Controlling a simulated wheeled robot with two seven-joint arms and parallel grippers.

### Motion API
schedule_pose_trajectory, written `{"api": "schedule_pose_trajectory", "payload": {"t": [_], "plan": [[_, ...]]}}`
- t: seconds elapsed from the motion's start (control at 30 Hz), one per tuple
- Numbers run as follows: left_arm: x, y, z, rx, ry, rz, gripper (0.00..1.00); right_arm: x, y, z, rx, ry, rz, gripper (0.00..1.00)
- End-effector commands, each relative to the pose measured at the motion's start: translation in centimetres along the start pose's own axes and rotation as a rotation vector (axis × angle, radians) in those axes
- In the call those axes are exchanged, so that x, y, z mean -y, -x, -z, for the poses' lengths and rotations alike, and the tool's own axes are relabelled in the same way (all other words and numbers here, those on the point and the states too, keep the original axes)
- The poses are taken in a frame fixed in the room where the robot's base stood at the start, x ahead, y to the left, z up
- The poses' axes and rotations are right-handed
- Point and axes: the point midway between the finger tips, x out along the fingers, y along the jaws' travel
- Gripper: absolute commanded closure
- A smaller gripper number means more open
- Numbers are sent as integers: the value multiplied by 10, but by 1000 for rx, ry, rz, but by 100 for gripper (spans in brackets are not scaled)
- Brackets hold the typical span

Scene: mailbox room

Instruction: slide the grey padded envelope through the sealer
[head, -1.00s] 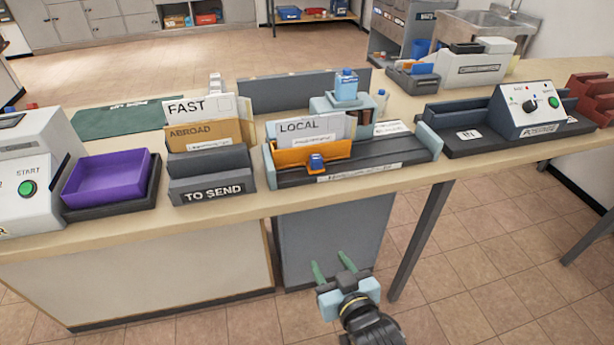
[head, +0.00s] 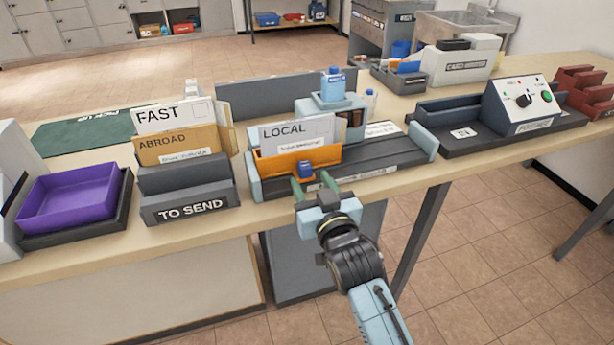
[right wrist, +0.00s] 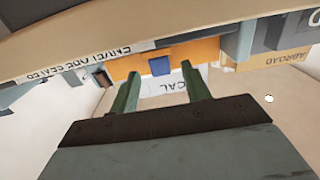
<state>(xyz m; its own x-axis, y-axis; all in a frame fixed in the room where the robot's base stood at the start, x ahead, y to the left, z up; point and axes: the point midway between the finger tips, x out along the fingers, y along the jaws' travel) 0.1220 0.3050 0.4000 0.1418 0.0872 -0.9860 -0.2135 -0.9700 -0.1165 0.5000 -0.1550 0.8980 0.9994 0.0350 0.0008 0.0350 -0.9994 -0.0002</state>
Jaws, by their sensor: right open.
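The pale grey envelope marked LOCAL (head: 298,132) stands upright in an orange holder (head: 322,155) at the left part of the sealer's dark track (head: 385,160). A small blue knob (head: 306,170) sticks out of the holder's front. The sealer's pale blue head (head: 348,116) stands behind the track with a blue bottle on top. My right gripper (head: 311,181) is open and empty, just in front of the knob. In the right wrist view the orange holder (right wrist: 203,49) and knob (right wrist: 160,66) appear upside down, the knob between the green fingers (right wrist: 160,72) in the picture. Contact cannot be told.
A TO SEND rack (head: 190,203) with FAST and ABROAD envelopes stands left of the sealer, beside a purple tray (head: 70,196). A postage machine (head: 520,104) stands to the right. Free floor lies in front of the table.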

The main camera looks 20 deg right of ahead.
Motion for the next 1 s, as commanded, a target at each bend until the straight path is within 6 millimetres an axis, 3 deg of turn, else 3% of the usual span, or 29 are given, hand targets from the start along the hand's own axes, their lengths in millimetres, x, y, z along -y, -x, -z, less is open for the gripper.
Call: {"api": "schedule_pose_trajectory", "payload": {"t": [0.23,0.63,1.0], "plan": [[2,5,15,-10,6,3,64,0,-30,0,0,0,-1,53],[2,7,19,-12,8,3,64,0,-36,0,1,0,-1,53],[2,7,19,-12,7,3,64,0,-36,0,1,0,0,100]]}}
